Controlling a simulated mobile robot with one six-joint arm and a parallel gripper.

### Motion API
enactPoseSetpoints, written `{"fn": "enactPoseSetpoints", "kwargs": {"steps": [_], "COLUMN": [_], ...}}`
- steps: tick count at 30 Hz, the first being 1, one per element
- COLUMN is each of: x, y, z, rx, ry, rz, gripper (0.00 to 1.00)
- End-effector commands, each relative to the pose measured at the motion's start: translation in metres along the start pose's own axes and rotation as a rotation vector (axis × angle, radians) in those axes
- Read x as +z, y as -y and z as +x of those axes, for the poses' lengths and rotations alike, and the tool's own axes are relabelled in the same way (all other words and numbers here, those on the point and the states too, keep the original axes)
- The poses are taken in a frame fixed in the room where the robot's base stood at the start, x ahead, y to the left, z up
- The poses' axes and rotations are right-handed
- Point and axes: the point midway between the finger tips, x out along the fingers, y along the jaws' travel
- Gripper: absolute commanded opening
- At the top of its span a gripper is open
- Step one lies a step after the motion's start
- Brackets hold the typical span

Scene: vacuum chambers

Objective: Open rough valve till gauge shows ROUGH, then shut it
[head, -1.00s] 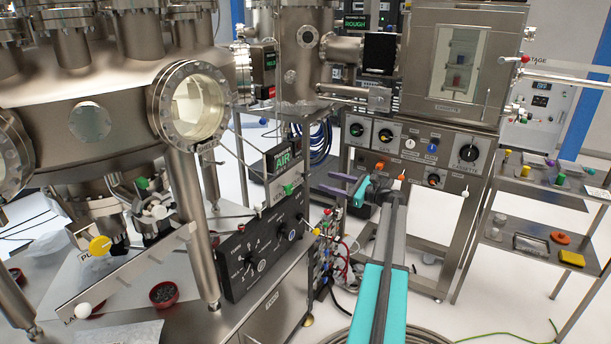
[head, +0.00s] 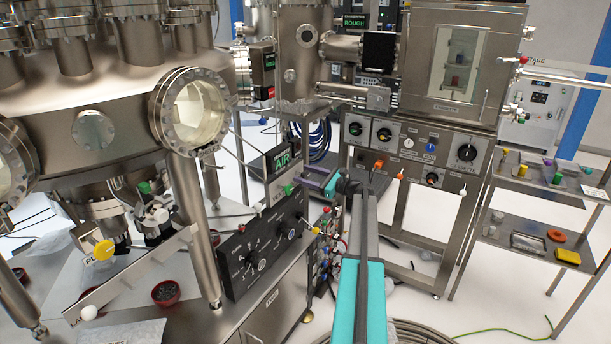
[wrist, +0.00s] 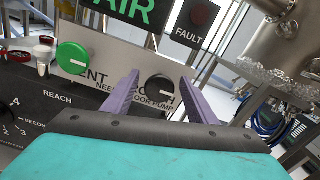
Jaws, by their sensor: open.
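A gauge box (head: 281,160) reading AIR in green stands on the bench edge in the head view; its lower part shows in the wrist view (wrist: 130,10). Below it, a pale panel (wrist: 105,65) carries a green knob (wrist: 72,57) labelled VENT and a dark round knob (wrist: 160,89) with a white mark. The dark knob's label is partly covered and seems to end in "OUGH". My gripper (head: 315,178) is open in front of this panel. In the wrist view its purple fingers (wrist: 160,95) stand either side of the dark knob; contact cannot be told.
A FAULT lamp box (wrist: 198,22) sits beside the gauge. A black control panel (head: 262,245) with dials lies below. The large steel chamber (head: 100,110) and its window flange (head: 190,108) are left; other displays (head: 354,21) read ROUGH. Cables lie on the floor.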

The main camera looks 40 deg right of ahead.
Motion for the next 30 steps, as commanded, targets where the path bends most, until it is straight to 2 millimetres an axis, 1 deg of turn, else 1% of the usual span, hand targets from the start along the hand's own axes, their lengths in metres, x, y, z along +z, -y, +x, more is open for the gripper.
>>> {"fn": "enactPoseSetpoints", "kwargs": {"steps": [6,8,12,14,23,30], "x": [0.0,0.0,0.0002,0.0002,-0.0004,-0.002], "y": [-0.0004,-0.0004,-0.0006,-0.0006,-0.0017,-0.0026], "z": [0.0005,0.0006,0.0008,0.0009,0.0021,0.0022], "rx": [0.0,0.001,0.001,0.001,0.002,0.002], "ry": [0.0,0.0,0.0,0.0,0.001,0.001], "rz": [0.0,0.0,0.0,0.0,-0.018,-0.085], "gripper": [0.52,0.44,0.2,0.11,0.11,0.11]}}
